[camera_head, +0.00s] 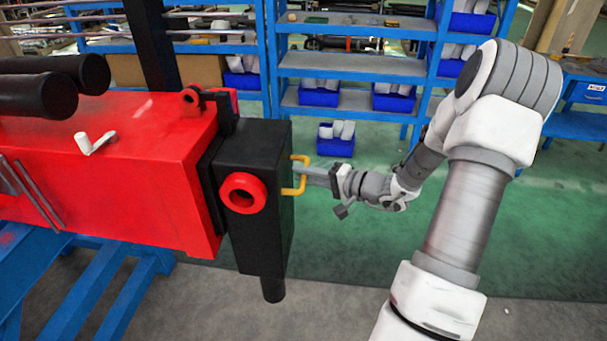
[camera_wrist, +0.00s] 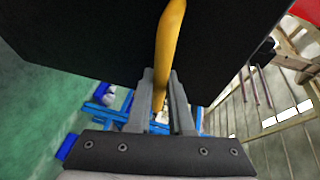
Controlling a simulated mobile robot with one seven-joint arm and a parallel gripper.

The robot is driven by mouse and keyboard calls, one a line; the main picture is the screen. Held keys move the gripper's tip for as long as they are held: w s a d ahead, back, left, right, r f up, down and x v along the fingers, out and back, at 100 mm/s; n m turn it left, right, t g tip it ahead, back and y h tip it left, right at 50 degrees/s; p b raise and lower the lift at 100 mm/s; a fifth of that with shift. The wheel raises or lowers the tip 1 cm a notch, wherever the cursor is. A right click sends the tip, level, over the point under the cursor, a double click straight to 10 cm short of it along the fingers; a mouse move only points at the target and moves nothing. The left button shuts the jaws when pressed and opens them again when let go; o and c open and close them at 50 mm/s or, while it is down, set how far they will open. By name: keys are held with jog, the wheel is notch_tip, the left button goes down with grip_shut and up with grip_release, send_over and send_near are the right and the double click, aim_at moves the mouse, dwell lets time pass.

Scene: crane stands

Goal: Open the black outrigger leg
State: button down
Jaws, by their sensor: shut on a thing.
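The black outrigger leg (camera_head: 265,220) is an upright black box at the right end of the red beam (camera_head: 110,175), with a red ring on its front face. A yellow handle (camera_head: 301,190) stands out from its right side. My gripper (camera_head: 307,175) reaches in from the right and is shut on the yellow handle. In the wrist view the yellow handle (camera_wrist: 167,50) runs down between the fingers of my gripper (camera_wrist: 161,85). The black face of the outrigger leg (camera_wrist: 90,35) fills the upper part of that view.
The red beam rests on a blue stand (camera_head: 110,275). A white crank handle (camera_head: 97,143) sticks out of the beam. Blue shelves (camera_head: 350,68) with blue bins stand behind. The green floor (camera_head: 345,235) to the right of the leg is open.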

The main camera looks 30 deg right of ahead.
jog(key=s+d+b, duration=0.2)
jog(key=s+d, duration=0.3)
jog(key=d, duration=0.3)
jog(key=shift+s, duration=0.3)
jog(key=c, duration=0.8)
grip_release()
jog(key=shift+w, duration=0.15)
jog(key=v, duration=1.7)
jog(key=shift+s+b, duration=0.2)
jog(key=shift+b, duration=0.25)
